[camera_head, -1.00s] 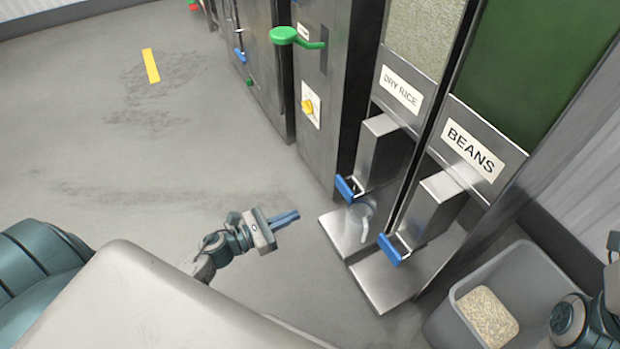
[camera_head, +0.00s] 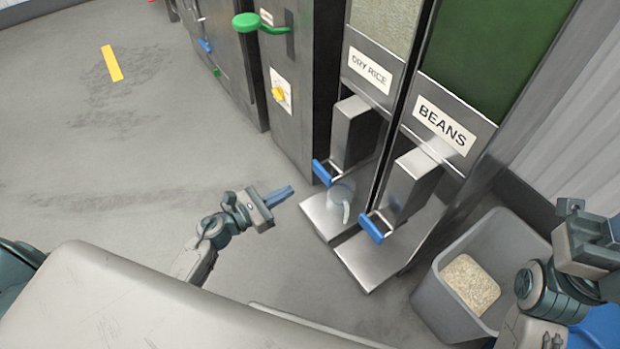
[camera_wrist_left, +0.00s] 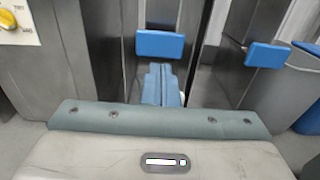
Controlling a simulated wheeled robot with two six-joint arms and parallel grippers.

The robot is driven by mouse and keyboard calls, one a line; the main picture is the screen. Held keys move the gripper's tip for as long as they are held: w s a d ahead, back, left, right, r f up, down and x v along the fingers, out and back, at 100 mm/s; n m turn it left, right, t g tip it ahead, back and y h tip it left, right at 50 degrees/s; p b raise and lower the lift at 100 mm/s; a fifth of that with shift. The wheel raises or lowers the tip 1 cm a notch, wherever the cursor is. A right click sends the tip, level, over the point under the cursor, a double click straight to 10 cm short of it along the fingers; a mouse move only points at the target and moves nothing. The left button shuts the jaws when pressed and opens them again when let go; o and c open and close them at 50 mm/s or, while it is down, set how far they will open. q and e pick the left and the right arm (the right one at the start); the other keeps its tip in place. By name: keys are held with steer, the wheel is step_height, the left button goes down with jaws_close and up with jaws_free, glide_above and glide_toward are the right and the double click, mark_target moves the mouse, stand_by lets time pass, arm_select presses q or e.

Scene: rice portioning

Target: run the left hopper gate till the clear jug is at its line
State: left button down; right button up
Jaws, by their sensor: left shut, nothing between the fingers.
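The left hopper, labelled DRY RICE (camera_head: 370,72), has a blue gate handle (camera_head: 322,173) on its spout; it also shows in the left wrist view (camera_wrist_left: 160,44). The clear jug (camera_head: 340,193) stands on the steel shelf under this spout, partly behind the handle. Its fill level and line are too small to tell. My left gripper (camera_head: 284,195) is shut and empty, a short way left of and below the handle, apart from it. In the left wrist view its blue fingers (camera_wrist_left: 161,84) point at the handle. My right arm is at the right edge, its fingers unclear.
The BEANS hopper (camera_head: 445,125) stands to the right with its own blue handle (camera_head: 371,228). A grey bin (camera_head: 440,298) holding a pale grainy heap is at lower right. A cabinet with a green lever (camera_head: 246,22) and yellow knob (camera_head: 279,94) stands left. The floor at left is clear.

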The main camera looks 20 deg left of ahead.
mark_target(320, 173)
arm_select(q)
steer(key=x, duration=0.7)
steer(key=shift+w+d+b, duration=0.2)
steer(key=shift+w+b, duration=0.1)
steer(key=shift+b, duration=0.1)
steer(key=shift+w+d, duration=0.3)
steer(key=shift+w, duration=0.05)
steer(key=x, duration=0.4)
steer(key=shift+r, duration=0.1)
steer(key=shift+w+d+r, duration=0.1)
steer(key=shift+d+r, duration=0.05)
steer(key=shift+r, duration=0.05)
stand_by(4.3)
